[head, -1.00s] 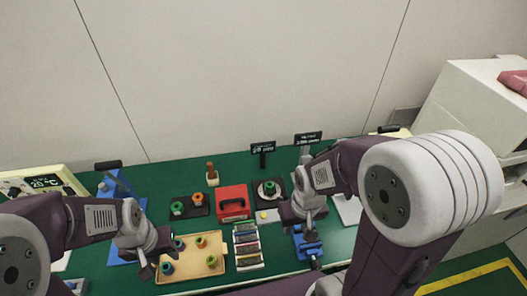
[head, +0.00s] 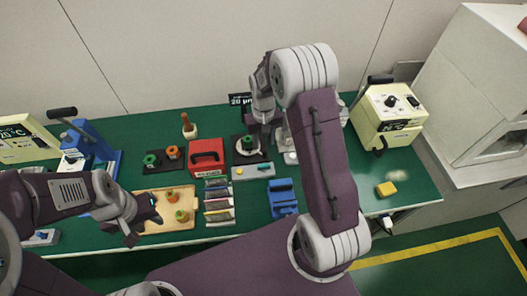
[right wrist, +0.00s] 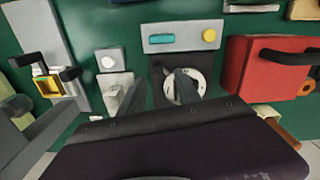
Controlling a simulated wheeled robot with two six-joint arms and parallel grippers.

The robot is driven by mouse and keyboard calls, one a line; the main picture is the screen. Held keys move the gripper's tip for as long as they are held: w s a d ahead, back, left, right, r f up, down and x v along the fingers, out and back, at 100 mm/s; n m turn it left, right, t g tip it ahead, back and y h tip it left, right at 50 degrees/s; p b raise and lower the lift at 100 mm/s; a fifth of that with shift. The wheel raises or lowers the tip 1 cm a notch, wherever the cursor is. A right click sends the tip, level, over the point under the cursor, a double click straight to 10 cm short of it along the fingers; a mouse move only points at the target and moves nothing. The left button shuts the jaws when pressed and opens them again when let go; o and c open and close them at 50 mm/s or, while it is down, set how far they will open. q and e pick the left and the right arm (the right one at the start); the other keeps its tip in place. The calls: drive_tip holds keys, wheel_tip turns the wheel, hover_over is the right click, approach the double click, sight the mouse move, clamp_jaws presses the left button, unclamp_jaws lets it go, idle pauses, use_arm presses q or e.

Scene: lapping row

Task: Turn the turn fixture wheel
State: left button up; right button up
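The likely turn fixture wheel (head: 243,152) is a pale round disc on a black base, with a green part on top, at mid-table. It also shows in the right wrist view as a pale disc (right wrist: 200,79). My right gripper (right wrist: 157,84) is over the fixture from the back right, its two dark fingers apart with nothing between them. One finger covers part of the disc in this view; I cannot tell whether it touches. My left gripper (head: 143,221) is open and empty by the left edge of the tan tray.
The tan tray (head: 152,225) holds green and orange pieces. A red box (head: 206,157) stands left of the fixture, a grey button panel (head: 253,171) in front. A blue fixture (head: 282,197) is front right. A cream machine (head: 390,115) stands on the right.

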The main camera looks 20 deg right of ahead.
sight(265, 151)
drive_tip(key=f, duration=0.5)
drive_tip(key=shift+d+f, duration=0.25)
drive_tip(key=shift+d, duration=0.1)
drive_tip(key=shift+a+f, duration=0.25)
drive_tip(key=shift+f, duration=0.2)
drive_tip(key=shift+d+f, duration=0.1)
drive_tip(key=shift+d, duration=0.05)
clamp_jaws()
drive_tip(key=shift+w, duration=0.1)
